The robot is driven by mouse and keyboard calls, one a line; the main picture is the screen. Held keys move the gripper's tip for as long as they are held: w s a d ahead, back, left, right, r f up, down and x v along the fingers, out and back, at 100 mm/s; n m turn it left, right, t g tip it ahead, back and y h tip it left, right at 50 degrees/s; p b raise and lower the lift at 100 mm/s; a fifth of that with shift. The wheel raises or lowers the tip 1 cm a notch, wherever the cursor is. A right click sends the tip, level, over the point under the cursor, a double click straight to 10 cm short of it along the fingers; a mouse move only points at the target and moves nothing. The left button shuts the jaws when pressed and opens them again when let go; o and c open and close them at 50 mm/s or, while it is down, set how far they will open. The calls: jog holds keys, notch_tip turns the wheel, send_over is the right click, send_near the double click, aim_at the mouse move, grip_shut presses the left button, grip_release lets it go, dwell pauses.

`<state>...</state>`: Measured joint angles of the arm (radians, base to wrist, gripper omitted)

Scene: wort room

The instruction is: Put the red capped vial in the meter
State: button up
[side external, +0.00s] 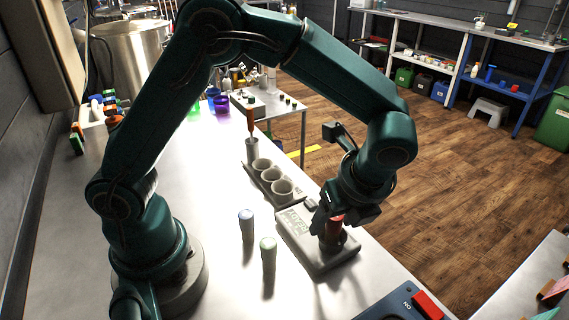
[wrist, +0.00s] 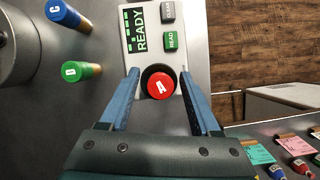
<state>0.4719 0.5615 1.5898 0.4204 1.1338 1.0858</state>
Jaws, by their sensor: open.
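The red capped vial (wrist: 158,86) stands in the round well of the grey meter (side external: 305,243), its lettered cap facing up in the wrist view. It also shows in the side view (side external: 335,222), partly hidden by my gripper. The meter (wrist: 140,15) has a display that reads READY and a green READ button (wrist: 172,41). My gripper (wrist: 159,76) is open, with one finger on each side of the red cap. Gaps show between the cap and both fingers.
A blue capped vial (side external: 247,226) and a green capped vial (side external: 268,256) stand upright left of the meter. A grey holder with several cups (side external: 268,184) is behind it. A dark device with a red switch (side external: 428,305) sits at the front right.

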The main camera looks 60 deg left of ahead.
jog(key=w+v, duration=0.1)
jog(key=v, duration=1.1)
jog(key=s+a+n+t+h, duration=0.2)
jog(key=s+a+n, duration=0.2)
jog(key=n, duration=0.6)
jog(key=s+a+f+n+t+h, duration=0.1)
jog(key=s+a+n, duration=0.4)
jog(key=n, duration=0.5)
jog(key=shift+s+a+t+h, duration=0.35)
jog(key=shift+s+t+h, duration=0.4)
jog(key=shift+s, duration=0.5)
